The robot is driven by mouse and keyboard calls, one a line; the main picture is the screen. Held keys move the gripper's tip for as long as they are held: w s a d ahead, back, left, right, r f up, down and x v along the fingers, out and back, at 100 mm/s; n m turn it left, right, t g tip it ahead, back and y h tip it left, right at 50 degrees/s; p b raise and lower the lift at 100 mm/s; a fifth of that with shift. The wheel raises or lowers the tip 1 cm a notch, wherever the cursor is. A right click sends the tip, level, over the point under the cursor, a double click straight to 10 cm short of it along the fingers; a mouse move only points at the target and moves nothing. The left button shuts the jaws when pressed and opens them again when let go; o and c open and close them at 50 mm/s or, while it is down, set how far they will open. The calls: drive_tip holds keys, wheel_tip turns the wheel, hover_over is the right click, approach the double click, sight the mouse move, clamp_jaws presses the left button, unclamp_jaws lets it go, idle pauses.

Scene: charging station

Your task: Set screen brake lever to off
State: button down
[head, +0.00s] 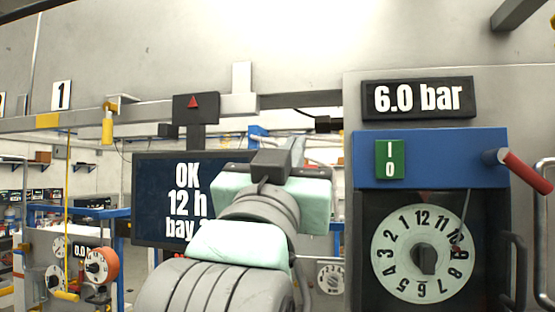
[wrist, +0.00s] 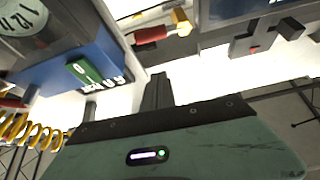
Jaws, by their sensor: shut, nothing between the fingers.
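The dark screen (head: 165,200), reading "OK 12 h bay" with the rest covered, hangs below the overhead rail. Above it is a dark block with a red triangle (head: 195,107), and beside that a light grey upright piece (head: 242,76). I cannot tell which part is the screen brake lever. My arm covers the screen's right side. My gripper (wrist: 157,80) shows in the wrist view as dark fingers, shut and empty. It appears apart from the things around it. In the head view its fingertips are hidden behind my arm.
A blue box (head: 440,158) with a green I/0 plate (head: 391,159) and a red-handled lever (head: 525,170) stands at right, above a numbered dial (head: 422,254). A yellow piece (head: 107,130) hangs on the rail (head: 70,124) at left. A yellow coil (wrist: 35,130) lies left in the wrist view.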

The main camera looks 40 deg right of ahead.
drive_tip(key=p+x, duration=0.1)
drive_tip(key=x, duration=0.5)
drive_tip(key=shift+w+d+f+p, duration=0.1)
drive_tip(key=shift+w+f+p, duration=0.05)
drive_tip(key=shift+f, duration=0.9)
drive_tip(key=shift+w+f+p, duration=0.15)
drive_tip(key=shift+f, duration=0.85)
drive_tip(key=shift+s+f, duration=0.1)
